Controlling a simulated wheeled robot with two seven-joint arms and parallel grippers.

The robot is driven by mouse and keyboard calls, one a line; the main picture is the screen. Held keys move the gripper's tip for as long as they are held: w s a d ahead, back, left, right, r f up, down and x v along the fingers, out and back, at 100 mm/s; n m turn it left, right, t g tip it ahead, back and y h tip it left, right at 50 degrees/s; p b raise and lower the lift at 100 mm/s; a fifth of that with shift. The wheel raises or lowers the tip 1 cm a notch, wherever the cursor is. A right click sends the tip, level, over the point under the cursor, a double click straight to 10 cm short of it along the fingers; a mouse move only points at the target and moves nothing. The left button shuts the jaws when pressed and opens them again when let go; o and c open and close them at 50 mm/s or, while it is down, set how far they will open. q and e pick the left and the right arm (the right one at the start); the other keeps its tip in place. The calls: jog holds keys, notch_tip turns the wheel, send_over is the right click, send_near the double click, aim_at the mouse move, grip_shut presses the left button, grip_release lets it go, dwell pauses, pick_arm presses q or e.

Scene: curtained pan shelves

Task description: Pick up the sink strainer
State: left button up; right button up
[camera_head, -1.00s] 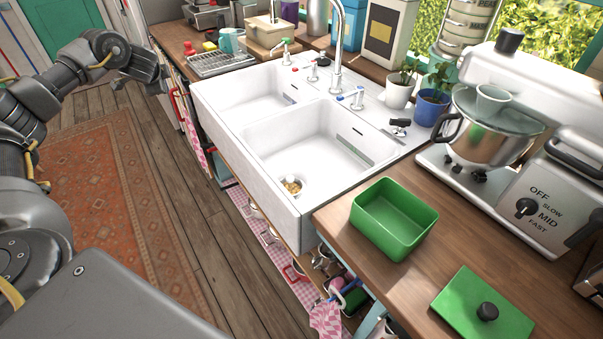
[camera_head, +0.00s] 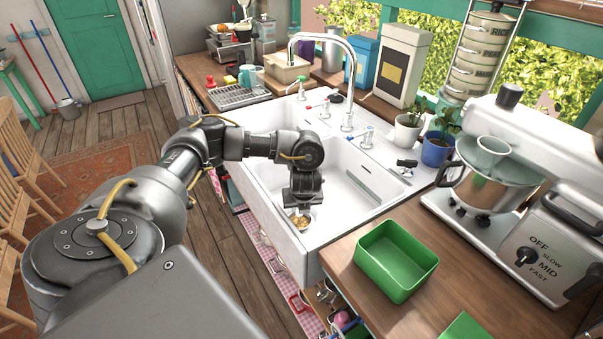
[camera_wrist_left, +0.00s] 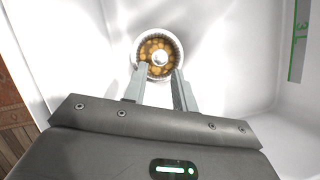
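The sink strainer (camera_head: 300,222) is a small round basket with brownish bits in it, low in the nearer basin of the white double sink (camera_head: 345,205). In the left wrist view, the strainer (camera_wrist_left: 158,52) shows its pale rim and centre knob just beyond my fingertips. My left gripper (camera_wrist_left: 161,69) is open, its two fingers apart with nothing visibly held between them. In the head view, my left gripper (camera_head: 302,205) points down over the strainer and hides part of it; whether they touch I cannot tell. My right gripper is not in view.
A green open box (camera_head: 395,262) stands on the wooden counter to the right of the sink. The tall curved faucet (camera_head: 349,85) rises behind the basins. A white stand mixer (camera_head: 510,170) and potted plants (camera_head: 438,148) are at the right. The basin walls surround my gripper.

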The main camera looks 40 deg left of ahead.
aim_at(299, 219)
pick_arm(q)
jog(key=shift+b+x, duration=0.7)
jog(key=shift+x, duration=1)
jog(key=b+x, duration=0.1)
jog(key=x, duration=0.4)
jog(key=shift+a, duration=0.15)
jog(key=shift+r, duration=0.1)
grip_shut()
